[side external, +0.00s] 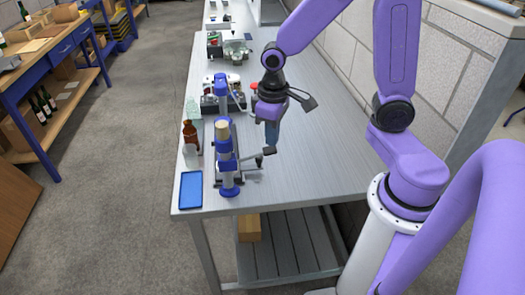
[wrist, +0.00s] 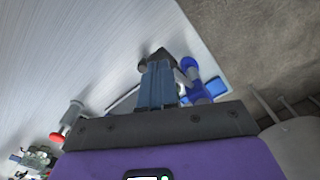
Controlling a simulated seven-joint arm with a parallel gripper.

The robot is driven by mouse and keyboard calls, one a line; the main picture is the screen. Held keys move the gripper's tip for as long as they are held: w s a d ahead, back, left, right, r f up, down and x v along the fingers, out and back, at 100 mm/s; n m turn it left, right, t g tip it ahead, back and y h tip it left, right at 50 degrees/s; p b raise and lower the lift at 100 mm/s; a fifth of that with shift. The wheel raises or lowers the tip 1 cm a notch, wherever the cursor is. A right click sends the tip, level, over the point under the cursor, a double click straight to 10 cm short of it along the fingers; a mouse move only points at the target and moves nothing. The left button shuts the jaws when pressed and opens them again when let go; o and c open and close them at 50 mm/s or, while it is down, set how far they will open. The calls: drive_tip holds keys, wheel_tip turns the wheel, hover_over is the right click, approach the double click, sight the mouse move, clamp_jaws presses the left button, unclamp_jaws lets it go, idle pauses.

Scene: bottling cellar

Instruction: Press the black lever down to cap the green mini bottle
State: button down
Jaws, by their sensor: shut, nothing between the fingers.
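The blue capping stand (side external: 227,170) with a tan top stands near the table's front left corner. Its lever (side external: 252,156) sticks out to the right, roughly level, with a black end (side external: 268,151). My gripper (side external: 271,146) is shut and empty, pointing down, its blue-grey fingertips at or just above the black end. In the wrist view the black lever end (wrist: 157,56) shows just beyond the fingertips (wrist: 158,66); I cannot tell whether they touch. A pale green bottle (side external: 193,110) stands at the table's left edge. I cannot make out a bottle inside the stand.
A brown bottle (side external: 190,134) and a clear bottle (side external: 190,155) stand left of the stand. A blue tray (side external: 191,190) lies at the front left corner. Another device (side external: 221,100) stands behind. The table right of my gripper is clear up to the wall.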

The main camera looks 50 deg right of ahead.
sight(271, 149)
drive_tip(key=shift+f, duration=0.1)
idle(0.4)
drive_tip(key=shift+f, duration=0.65)
drive_tip(key=shift+w+a+f, duration=0.1)
drive_tip(key=shift+f, duration=1.55)
idle(2.0)
idle(0.5)
drive_tip(key=shift+r, duration=4.5)
drive_tip(key=s+a+r+n, duration=0.1)
drive_tip(key=s+n, duration=0.8)
drive_tip(key=s, duration=0.8)
drive_tip(key=shift+a+r+n, duration=0.25)
drive_tip(key=shift+a+n, duration=0.05)
drive_tip(key=shift+a, duration=0.1)
